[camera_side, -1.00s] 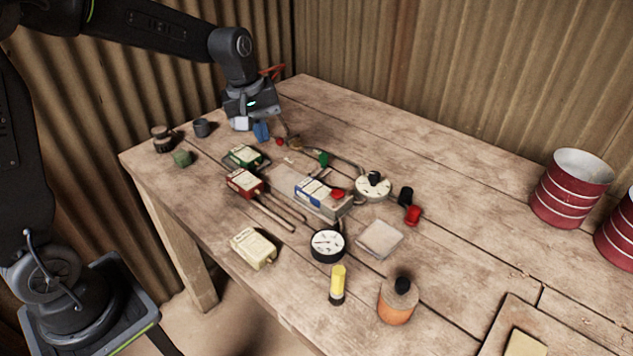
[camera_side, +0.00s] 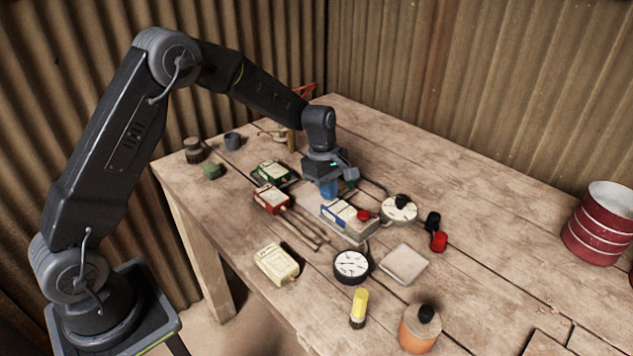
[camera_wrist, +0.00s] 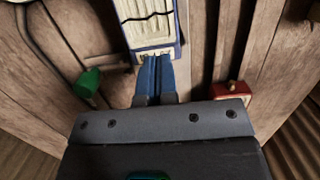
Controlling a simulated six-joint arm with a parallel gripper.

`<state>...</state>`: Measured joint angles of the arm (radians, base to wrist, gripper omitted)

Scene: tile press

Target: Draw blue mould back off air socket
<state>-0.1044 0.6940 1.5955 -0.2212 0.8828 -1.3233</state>
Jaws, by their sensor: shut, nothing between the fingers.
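The blue mould (camera_side: 341,211) is a pale block with a blue edge, lying on a grey base with a red knob. It also shows in the wrist view (camera_wrist: 152,34), with small brass-coloured fittings at its near end. My gripper (camera_side: 330,194) is low at the mould's rear end. In the wrist view its two blue fingers (camera_wrist: 153,82) are together, empty, with their tips close to that end. I cannot tell whether they touch it. I cannot make out the air socket.
A red mould (camera_side: 271,198) and a green mould (camera_side: 272,173) lie to the left, and a cream one (camera_side: 277,265) in front. A green knob (camera_wrist: 89,82) is beside my fingers. A dial (camera_side: 399,208) and a gauge (camera_side: 351,265) stand nearby.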

